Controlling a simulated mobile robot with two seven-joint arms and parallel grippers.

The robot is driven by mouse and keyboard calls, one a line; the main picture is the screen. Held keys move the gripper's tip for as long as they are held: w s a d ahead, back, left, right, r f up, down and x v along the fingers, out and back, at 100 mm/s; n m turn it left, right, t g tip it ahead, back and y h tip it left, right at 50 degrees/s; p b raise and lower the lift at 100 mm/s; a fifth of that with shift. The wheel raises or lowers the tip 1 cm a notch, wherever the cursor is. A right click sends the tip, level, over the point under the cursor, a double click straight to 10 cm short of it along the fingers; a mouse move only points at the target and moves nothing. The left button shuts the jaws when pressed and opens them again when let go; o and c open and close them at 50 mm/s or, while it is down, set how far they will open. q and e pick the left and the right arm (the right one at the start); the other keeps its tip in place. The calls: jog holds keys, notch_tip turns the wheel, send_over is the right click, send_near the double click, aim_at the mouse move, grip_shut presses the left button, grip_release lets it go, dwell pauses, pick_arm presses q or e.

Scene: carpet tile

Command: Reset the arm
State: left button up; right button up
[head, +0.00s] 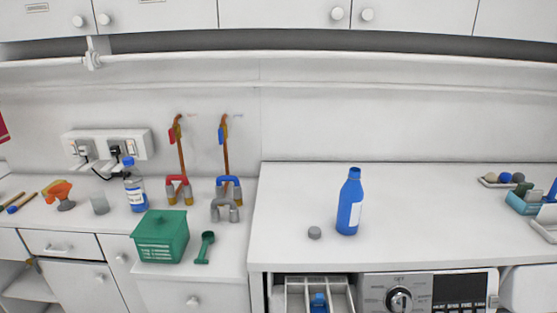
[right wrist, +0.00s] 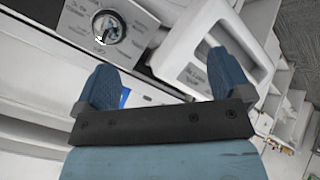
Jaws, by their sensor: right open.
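My right gripper (right wrist: 160,82) shows in the right wrist view with its two blue fingers spread wide and nothing between them. Neither gripper shows in the head view. The washing machine panel (head: 425,292) is at the lower right of the head view, with its detergent drawer (head: 296,295) open and a blue part inside.
A green basket (head: 161,237), a small green scoop (head: 204,247) and a clear bottle with a blue cap (head: 135,188) are on the left counter. A teal tray (head: 523,203) is at the right.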

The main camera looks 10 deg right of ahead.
jog(key=s+a+m+g+y, duration=0.2)
jog(key=s+a+m+g, duration=0.2)
jog(key=s+a, duration=0.3)
jog(key=w+a+f+t+y+p, duration=0.1)
jog(key=w+a+f+t, duration=0.1)
jog(key=f, duration=0.3)
jog(key=w+a+f+t+y+p, duration=0.2)
jog(key=w+a+f+t, duration=0.1)
jog(key=a+f+t, duration=0.1)
jog(key=shift+w+a+f+t+y, duration=0.25)
jog(key=shift+f+t, duration=0.35)
jog(key=shift+f, duration=0.35)
